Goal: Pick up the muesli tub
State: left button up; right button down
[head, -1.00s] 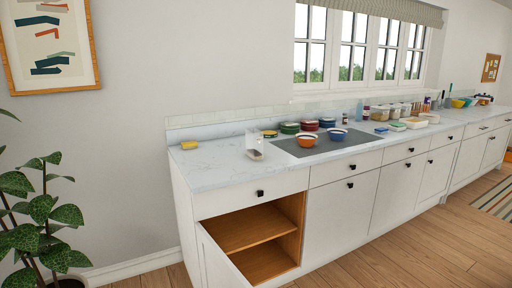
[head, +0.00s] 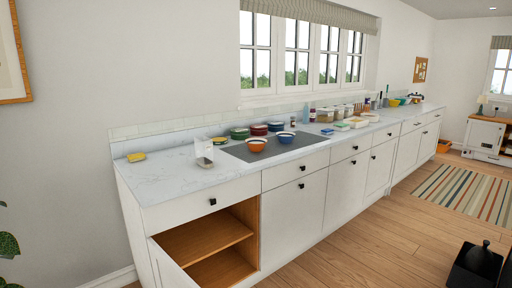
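No tub can be read as muesli at this size. Several clear food tubs with pale lids stand in a row at the back of the white counter, the nearest tub (head: 325,116) holding something brownish. A separate clear upright container (head: 204,153) with a little pale content low in it stands near the counter's left part. I cannot tell which of these is the muesli tub. Neither of my grippers is in view.
An orange bowl (head: 256,145) and a blue bowl (head: 286,137) stand on the dark hob (head: 305,143). A yellow sponge (head: 136,157) lies at the counter's left end. A lower cabinet (head: 205,238) stands open with its door out. Wooden floor (head: 370,235) is free in front.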

aim_at(204, 146)
jog(key=i+l+z, duration=0.25)
jog(key=l, duration=0.15)
jog(key=i+l+z, duration=0.1)
jog(key=l+z, duration=0.2)
jog(key=l, duration=0.15)
jog(key=i+l+z, duration=0.35)
jog(key=i+l, duration=0.2)
jog(key=i, duration=0.15)
jog(key=i+l+z, duration=0.1)
jog(key=i+l, duration=0.2)
jog(key=i, duration=0.2)
